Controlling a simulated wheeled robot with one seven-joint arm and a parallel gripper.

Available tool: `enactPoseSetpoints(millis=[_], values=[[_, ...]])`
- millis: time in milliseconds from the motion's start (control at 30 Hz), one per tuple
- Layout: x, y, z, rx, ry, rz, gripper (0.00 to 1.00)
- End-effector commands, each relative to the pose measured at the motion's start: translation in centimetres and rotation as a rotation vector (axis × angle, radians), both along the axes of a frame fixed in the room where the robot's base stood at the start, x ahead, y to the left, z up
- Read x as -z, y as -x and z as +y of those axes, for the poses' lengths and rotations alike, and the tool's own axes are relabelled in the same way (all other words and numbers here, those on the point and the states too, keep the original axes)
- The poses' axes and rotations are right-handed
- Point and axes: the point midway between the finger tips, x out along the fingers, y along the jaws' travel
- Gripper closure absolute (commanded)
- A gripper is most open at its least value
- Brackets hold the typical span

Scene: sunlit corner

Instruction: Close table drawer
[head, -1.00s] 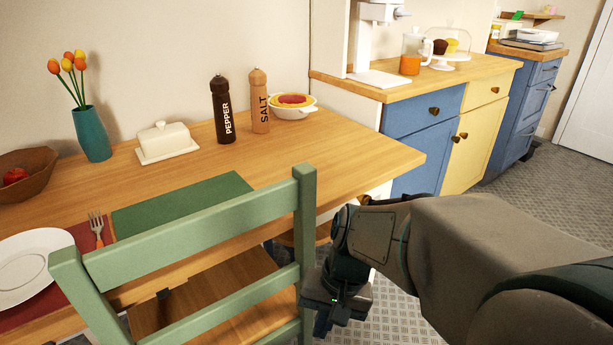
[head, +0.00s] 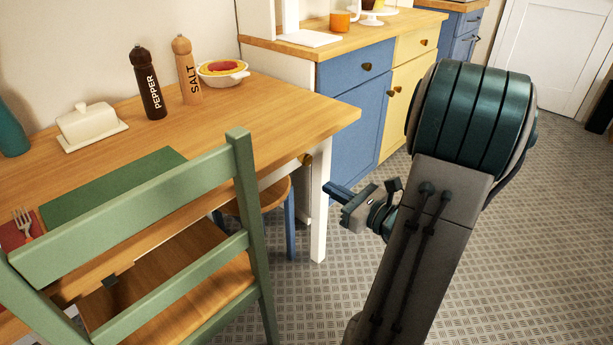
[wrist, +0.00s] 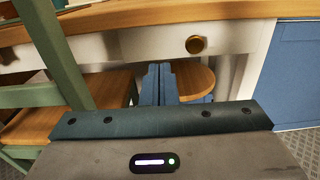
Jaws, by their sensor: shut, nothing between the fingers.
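The wooden table (head: 250,104) has a white drawer (wrist: 150,42) under its top, with a round brass knob (wrist: 196,45). Whether the drawer stands out from the frame is hard to tell. My gripper (head: 338,193) is shut and empty, to the right of the table's white front leg in the head view. In the wrist view its blue fingers (wrist: 159,82) point toward the drawer, below and left of the knob, with no contact visible.
A green chair (head: 140,215) stands at the table's front, left of my gripper. A round wooden stool (head: 270,196) is under the table. Blue and yellow cabinets (head: 355,125) stand behind. The grey floor (head: 530,220) at right is open.

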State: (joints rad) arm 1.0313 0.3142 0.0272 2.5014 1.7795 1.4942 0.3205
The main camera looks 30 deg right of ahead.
Motion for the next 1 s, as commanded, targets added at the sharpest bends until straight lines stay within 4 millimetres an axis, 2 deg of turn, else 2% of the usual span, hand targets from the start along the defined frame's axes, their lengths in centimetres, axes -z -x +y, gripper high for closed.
enactPoseSetpoints(millis=[600, 800, 1000], values=[[0.2, -10.8, 4.1, -0.007, 0.005, -0.002, 1.00], [0.1, -12.4, 4.7, -0.005, 0.004, 0.001, 1.00], [0.0, -12.7, 4.8, -0.005, 0.004, 0.001, 1.00]])
